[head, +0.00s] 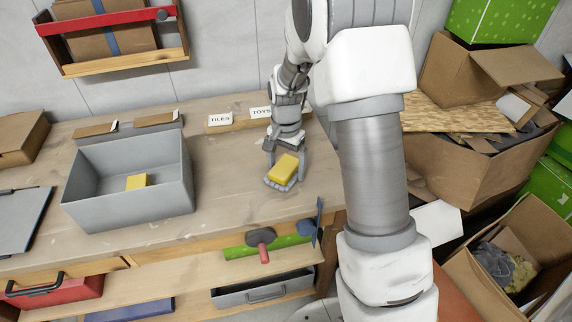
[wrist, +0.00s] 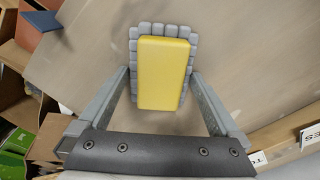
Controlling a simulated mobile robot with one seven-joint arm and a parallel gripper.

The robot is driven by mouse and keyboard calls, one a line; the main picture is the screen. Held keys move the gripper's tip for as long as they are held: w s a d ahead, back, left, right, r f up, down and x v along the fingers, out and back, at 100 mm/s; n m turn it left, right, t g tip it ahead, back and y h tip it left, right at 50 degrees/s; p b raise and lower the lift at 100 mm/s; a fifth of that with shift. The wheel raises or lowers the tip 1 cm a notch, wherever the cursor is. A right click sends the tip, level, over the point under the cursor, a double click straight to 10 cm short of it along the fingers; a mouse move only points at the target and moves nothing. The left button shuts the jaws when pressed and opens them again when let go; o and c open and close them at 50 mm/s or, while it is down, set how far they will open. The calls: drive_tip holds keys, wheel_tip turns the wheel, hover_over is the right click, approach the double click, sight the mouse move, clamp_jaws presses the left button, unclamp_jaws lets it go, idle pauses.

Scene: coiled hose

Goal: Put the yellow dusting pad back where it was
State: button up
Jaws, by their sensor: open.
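A yellow block-like pad (head: 284,167) lies on a grey piece with a notched edge (head: 278,185) on the workbench. In the wrist view the yellow pad (wrist: 163,72) is centred, with the grey notched piece (wrist: 137,60) showing around its far end and sides. My gripper (head: 286,170) is pointed down over the pad. Its two fingers are apart, one on each side of the pad; I cannot tell whether they touch it.
The workbench (head: 225,205) is bare between the bin and the pad. Labels reading TILES (head: 220,119) and TOYS (head: 261,112) stand at its back. A dark-headed mallet (head: 260,238) hangs at the front edge. Cardboard boxes (head: 480,165) crowd the right.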

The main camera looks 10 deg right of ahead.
sight(286, 164)
wheel_tip(286, 164, up, 12)
drive_tip(key=p, duration=0.2)
drive_tip(key=s+r+n+t, duration=0.3)
drive_tip(key=s+r+n, duration=0.1)
drive_tip(key=s+r, duration=0.7)
drive_tip(key=s+r+n+t, duration=0.2)
drive_tip(key=s+n, duration=0.3)
drive_tip(key=s, duration=0.7)
drive_tip(key=shift+s+a+r+t, duration=0.2)
drive_tip(key=shift+s+t, duration=0.1)
drive_tip(key=shift+s, duration=0.1)
drive_tip(key=shift+p, duration=0.3)
